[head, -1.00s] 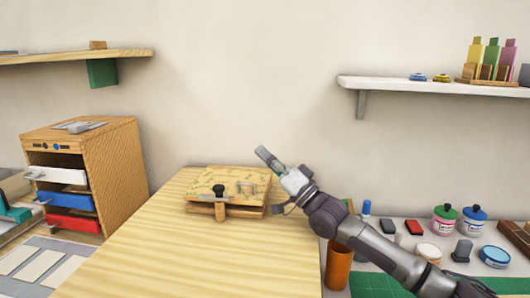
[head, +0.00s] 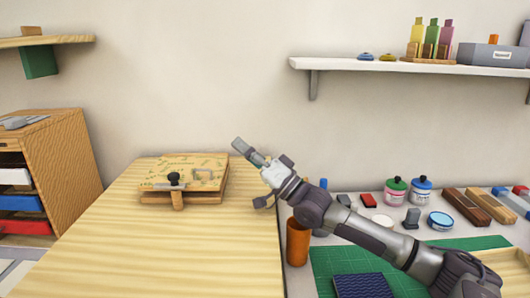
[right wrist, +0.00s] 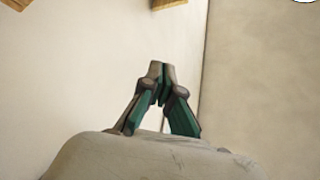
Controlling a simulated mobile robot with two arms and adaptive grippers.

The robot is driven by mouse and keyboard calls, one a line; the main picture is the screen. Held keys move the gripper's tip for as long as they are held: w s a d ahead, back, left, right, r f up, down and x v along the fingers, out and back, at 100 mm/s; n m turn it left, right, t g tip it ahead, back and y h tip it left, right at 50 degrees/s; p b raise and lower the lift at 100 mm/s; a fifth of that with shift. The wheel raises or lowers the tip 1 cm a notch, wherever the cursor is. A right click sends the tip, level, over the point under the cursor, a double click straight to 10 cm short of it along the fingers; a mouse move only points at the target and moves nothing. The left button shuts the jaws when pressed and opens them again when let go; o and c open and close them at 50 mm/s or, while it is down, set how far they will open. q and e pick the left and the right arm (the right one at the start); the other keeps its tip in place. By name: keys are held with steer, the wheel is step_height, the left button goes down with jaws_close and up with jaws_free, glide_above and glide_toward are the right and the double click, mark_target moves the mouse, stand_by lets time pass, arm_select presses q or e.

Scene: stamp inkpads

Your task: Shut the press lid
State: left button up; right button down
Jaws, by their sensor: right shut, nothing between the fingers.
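The wooden press (head: 205,199) sits on the pale wooden table at centre left in the head view. Its lid (head: 200,160), a light board with faint greenish marks, lies down over the base, roughly flat. I cannot tell whether a thin gap remains between them. A black knob (head: 174,177) and a wooden handle piece (head: 178,201) are at its front. My right gripper (head: 240,147) is shut and empty, just right of the press and raised above table level, apart from the lid. In the right wrist view its fingertips (right wrist: 162,71) meet against the plain wall. My left gripper is not in view.
An orange cup (head: 298,243) stands under my right arm. A lower worktop at right holds ink jars (head: 396,192), wooden blocks (head: 466,205) and a green mat (head: 325,272). A wooden drawer cabinet (head: 75,165) stands left. The table front is clear.

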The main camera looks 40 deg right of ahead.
steer(key=s+d, duration=0.2)
steer(key=s, duration=0.4)
steer(key=shift+d, duration=0.35)
